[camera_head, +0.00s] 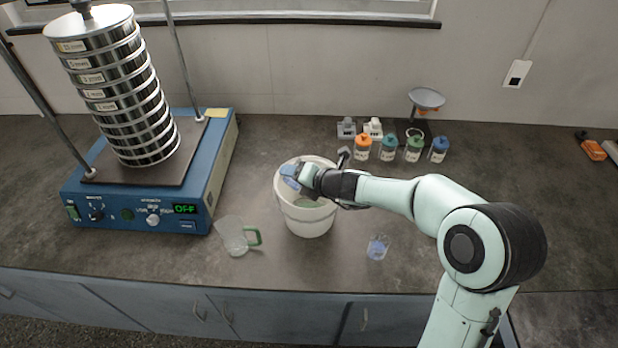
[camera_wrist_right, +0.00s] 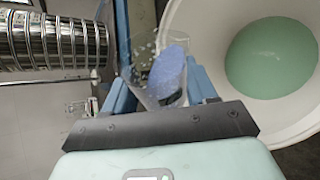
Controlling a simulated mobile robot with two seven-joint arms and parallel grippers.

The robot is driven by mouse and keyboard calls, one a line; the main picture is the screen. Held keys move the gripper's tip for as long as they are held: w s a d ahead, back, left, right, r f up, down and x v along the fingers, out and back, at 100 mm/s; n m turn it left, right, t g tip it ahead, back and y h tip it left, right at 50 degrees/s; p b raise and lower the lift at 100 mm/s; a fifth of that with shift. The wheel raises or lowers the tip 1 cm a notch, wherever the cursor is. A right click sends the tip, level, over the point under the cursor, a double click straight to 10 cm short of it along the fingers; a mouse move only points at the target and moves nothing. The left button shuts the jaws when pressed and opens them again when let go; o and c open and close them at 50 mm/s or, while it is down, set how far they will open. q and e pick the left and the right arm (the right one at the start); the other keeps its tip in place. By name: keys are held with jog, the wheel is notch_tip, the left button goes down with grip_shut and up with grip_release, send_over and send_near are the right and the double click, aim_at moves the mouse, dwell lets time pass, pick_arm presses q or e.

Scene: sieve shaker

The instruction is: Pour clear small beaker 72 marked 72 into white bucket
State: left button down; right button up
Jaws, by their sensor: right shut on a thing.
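My right gripper (camera_head: 300,178) is over the rim of the white bucket (camera_head: 308,222) and is shut on a clear small beaker (camera_head: 288,176) with blue contents. In the right wrist view the beaker (camera_wrist_right: 160,62) sits between the fingers of the right gripper (camera_wrist_right: 162,92); no marking on it is readable. The beaker looks tilted, with the blue contents gathered to one side. The bucket (camera_wrist_right: 186,30) holds pale green contents (camera_wrist_right: 272,58). I see no stream falling. My left gripper is not in view.
Another clear beaker with blue contents (camera_head: 378,246) stands right of the bucket. A clear jug with a green handle (camera_head: 233,236) stands left of it. The blue sieve shaker (camera_head: 150,190) is at left. Several capped jars (camera_head: 388,152) and a balance (camera_head: 428,100) stand behind.

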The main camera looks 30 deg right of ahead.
jog(key=shift+r, duration=0.15)
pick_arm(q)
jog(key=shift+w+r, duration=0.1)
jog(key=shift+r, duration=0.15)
pick_arm(e)
jog(key=shift+d, duration=0.1)
pick_arm(q)
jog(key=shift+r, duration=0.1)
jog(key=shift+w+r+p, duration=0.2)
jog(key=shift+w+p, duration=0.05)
jog(key=shift+p, duration=0.1)
pick_arm(e)
jog(key=shift+f+m+y, duration=0.25)
jog(key=shift+m+y, duration=0.05)
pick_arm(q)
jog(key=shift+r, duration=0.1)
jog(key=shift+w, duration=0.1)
pick_arm(e)
jog(key=shift+f, duration=0.1)
pick_arm(q)
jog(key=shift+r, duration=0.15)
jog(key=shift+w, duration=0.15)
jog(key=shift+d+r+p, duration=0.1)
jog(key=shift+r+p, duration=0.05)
jog(key=shift+p, duration=0.15)
pick_arm(e)
jog(key=shift+f+m+y, duration=0.1)
jog(key=shift+m+y, duration=0.2)
